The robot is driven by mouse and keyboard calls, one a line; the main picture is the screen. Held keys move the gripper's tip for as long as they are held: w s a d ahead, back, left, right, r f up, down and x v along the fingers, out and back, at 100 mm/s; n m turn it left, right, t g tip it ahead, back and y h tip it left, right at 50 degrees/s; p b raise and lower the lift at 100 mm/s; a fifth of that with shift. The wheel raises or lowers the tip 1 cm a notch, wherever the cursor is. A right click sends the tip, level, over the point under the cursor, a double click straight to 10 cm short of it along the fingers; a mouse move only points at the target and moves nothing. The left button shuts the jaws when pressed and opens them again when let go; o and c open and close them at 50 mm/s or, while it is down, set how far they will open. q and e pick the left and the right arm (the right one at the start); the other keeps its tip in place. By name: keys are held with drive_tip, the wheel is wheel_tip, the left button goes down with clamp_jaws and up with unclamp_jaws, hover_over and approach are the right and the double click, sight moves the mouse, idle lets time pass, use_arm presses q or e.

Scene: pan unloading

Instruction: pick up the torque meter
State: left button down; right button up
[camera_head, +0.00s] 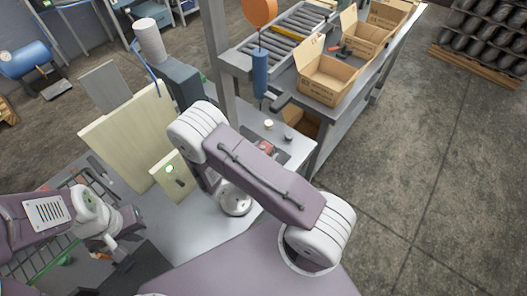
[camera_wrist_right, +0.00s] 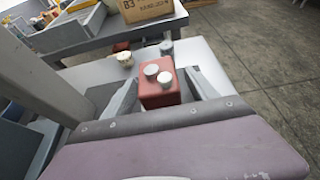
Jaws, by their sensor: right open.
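The torque meter appears to be the red box (camera_wrist_right: 158,97) with two pale round knobs on top, in the middle of the right wrist view. A small part of the red box (camera_head: 265,147) shows past my right arm in the head view. My right gripper (camera_wrist_right: 163,88) is open, with one finger on each side of the red box. I cannot tell whether the fingers touch it.
A small pale cap (camera_head: 268,124) and a dark cap (camera_head: 288,137) stand on the grey table (camera_head: 300,152) beyond the red box. A blue tool (camera_head: 260,72) hangs above. Cardboard boxes (camera_head: 328,76) stand on the bench behind. A pale panel (camera_head: 130,140) stands at left.

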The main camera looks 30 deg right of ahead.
sight(264, 146)
drive_tip(key=shift+s+a, duration=0.1)
drive_tip(key=shift+s, duration=0.05)
drive_tip(key=c, duration=1)
clamp_jaws()
drive_tip(key=shift+r, duration=0.55)
wheel_tip(264, 146, up, 3)
drive_tip(key=shift+f, duration=0.2)
drive_tip(key=s+d+r+p, duration=0.7)
drive_tip(key=d+p, duration=0.1)
drive_tip(key=d, duration=0.1)
drive_tip(key=shift+s+r, duration=0.2)
drive_tip(key=shift+s, duration=0.05)
